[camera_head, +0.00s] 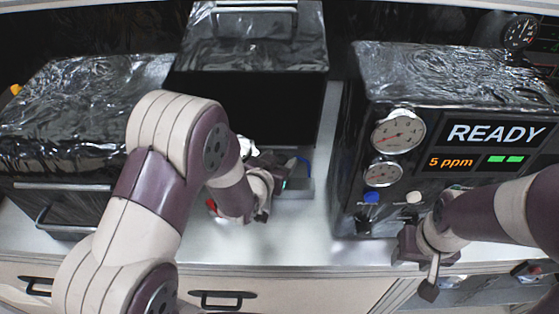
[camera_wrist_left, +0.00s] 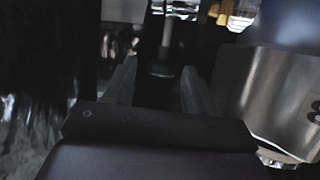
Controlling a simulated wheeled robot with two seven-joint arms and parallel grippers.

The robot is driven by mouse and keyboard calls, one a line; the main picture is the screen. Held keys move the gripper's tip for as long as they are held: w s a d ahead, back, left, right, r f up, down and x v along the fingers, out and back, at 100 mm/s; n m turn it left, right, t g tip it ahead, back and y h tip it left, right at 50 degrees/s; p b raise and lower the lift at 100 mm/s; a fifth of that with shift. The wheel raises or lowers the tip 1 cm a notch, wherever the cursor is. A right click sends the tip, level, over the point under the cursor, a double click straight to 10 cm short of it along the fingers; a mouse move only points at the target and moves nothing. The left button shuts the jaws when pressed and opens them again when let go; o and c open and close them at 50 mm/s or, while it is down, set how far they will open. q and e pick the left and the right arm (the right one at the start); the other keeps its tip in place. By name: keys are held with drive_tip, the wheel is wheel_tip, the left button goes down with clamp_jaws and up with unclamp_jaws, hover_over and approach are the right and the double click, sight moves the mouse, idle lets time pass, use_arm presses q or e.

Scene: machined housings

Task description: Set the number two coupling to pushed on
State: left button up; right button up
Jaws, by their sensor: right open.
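No coupling can be clearly made out as number two. My left gripper (camera_head: 262,207) is at the metal fixture (camera_head: 298,190) below the middle black housing, and my arm hides part of that area. In the left wrist view its two fingers (camera_wrist_left: 158,88) are apart. A grey rod with a dark end (camera_wrist_left: 160,66) shows between or just beyond the fingertips; I cannot tell whether they touch it. A blue hose (camera_head: 303,163) curves at the fixture. My right gripper (camera_head: 425,268) is open in front of the right-hand machine, near the counter's front edge.
The right-hand machine (camera_head: 345,190) has two gauges, a blue knob (camera_head: 371,198), a white knob (camera_head: 414,198) and a screen reading READY, 5 ppm. A handled black housing (camera_head: 90,130) stands at left. The counter (camera_head: 300,240) is bare between. A metal plate (camera_wrist_left: 285,90) stands close right of the left fingers.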

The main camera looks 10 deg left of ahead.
use_arm(q)
drive_tip(key=shift+s+a, duration=0.1)
drive_tip(key=shift+s, duration=0.15)
drive_tip(key=b+v, duration=0.1)
drive_tip(key=v, duration=1.1)
drive_tip(key=shift+r, duration=0.2)
drive_tip(key=shift+s, duration=0.1)
